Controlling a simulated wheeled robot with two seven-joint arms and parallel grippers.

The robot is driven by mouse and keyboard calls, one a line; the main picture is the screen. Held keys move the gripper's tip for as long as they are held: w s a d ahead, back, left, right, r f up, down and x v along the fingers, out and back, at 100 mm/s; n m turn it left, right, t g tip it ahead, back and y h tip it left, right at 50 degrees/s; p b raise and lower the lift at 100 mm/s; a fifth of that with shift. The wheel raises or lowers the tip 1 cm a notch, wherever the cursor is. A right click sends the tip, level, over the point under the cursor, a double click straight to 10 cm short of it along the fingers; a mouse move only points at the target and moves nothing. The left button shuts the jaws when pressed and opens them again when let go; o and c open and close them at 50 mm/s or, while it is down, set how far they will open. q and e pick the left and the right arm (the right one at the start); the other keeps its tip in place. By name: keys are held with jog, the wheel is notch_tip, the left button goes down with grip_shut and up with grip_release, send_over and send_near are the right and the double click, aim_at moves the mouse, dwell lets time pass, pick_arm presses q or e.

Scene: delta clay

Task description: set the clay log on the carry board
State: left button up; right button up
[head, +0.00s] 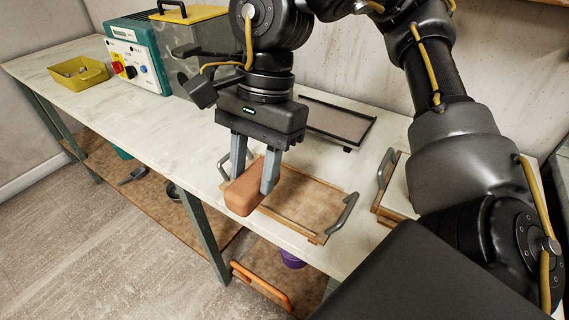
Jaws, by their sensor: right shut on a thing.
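The clay log (244,194) is an orange-brown block with rounded edges. My right gripper (254,180) points down and is shut on it, one finger at each side. The carry board (300,198) is a wooden tray with a raised rim and a grey handle at its right end. It lies on the white bench, and the log shows in front of its left part. I cannot tell whether the log touches the board. The log and gripper hide the board's left end. My left gripper is not in view.
A yellow bin (82,76) and a teal machine (138,62) with knobs stand at the back left of the bench. A dark-framed tray (336,124) lies behind the board. Another handled wooden board (386,190) is at the right. The bench's front left is clear.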

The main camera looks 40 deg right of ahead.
jog(key=shift+w+d, duration=0.15)
jog(key=shift+w, duration=0.05)
jog(key=w+d+f, duration=0.4)
jog(key=w+d, duration=0.1)
jog(key=d, duration=0.1)
send_over(284, 187)
jog(key=w+a, duration=0.2)
jog(key=f, duration=0.4)
jog(key=shift+s+f, duration=0.25)
jog(key=shift+f, duration=0.05)
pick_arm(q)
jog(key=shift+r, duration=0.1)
pick_arm(e)
jog(key=shift+w+d+f, duration=0.15)
jog(key=shift+f, duration=0.15)
jog(key=f, duration=0.2)
jog(key=f+b, duration=0.1)
jog(key=shift+w+d+f, duration=0.2)
jog(key=shift+d, duration=0.1)
jog(key=shift+f, duration=0.25)
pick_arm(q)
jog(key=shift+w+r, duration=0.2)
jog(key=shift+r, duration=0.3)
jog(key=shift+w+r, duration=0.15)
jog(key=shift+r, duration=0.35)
pick_arm(e)
jog(key=shift+r, duration=0.1)
